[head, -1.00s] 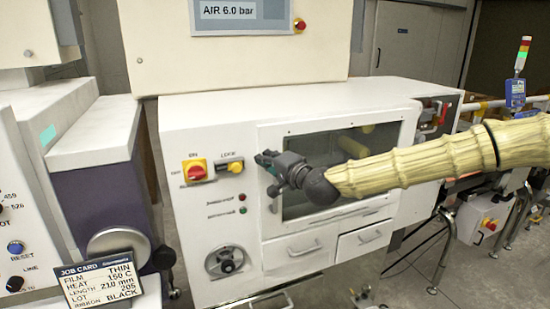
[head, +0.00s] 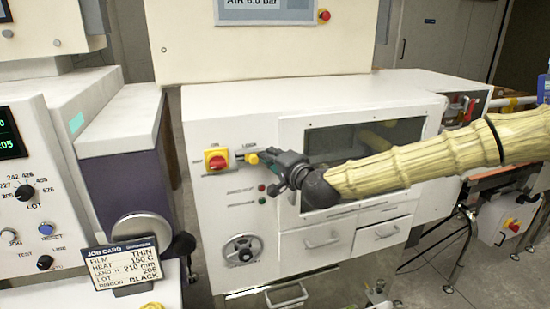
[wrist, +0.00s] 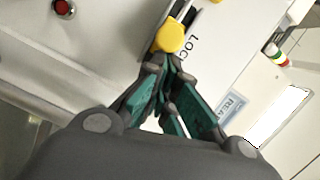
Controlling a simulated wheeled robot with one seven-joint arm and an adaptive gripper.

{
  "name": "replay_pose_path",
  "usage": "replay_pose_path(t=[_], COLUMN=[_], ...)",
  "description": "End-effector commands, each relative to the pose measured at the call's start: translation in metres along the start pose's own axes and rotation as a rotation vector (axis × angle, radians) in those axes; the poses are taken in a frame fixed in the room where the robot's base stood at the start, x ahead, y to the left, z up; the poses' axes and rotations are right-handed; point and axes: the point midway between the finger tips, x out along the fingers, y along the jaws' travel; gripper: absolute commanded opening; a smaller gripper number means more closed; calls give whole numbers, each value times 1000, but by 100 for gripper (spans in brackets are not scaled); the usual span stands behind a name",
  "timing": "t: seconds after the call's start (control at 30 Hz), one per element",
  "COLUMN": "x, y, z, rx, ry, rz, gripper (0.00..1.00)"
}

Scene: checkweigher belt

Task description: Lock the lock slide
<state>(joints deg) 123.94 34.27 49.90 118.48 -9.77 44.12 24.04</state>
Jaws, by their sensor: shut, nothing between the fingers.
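The lock slide is a round yellow knob (head: 252,158) on a small plate under the LOCK label, on the white machine's front panel. It sits toward the right end of that plate in the head view. In the wrist view the knob (wrist: 169,37) is just beyond my fingertips, beside the LOCK lettering. My gripper (head: 262,154) is shut and empty, its tips at the knob's right side. I cannot tell whether they touch it. My gripper (wrist: 164,66) hides part of the plate in the wrist view.
A red rotary switch on a yellow plate (head: 217,160) is just left of the slide. A red indicator (head: 262,188) and a green one (head: 262,200) are below it. A window (head: 350,140) lies behind my gripper. A job card (head: 125,264) stands at lower left.

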Motion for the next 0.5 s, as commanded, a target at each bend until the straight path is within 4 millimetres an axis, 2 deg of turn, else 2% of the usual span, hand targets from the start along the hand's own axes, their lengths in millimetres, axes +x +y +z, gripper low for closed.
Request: replay_pose_path(t=[0.13,0.5], x=[4,4], y=[-3,-4], z=[16,17], rx=[-2,-1], ry=[-3,-2], rz=[-1,0], gripper=[0,0])
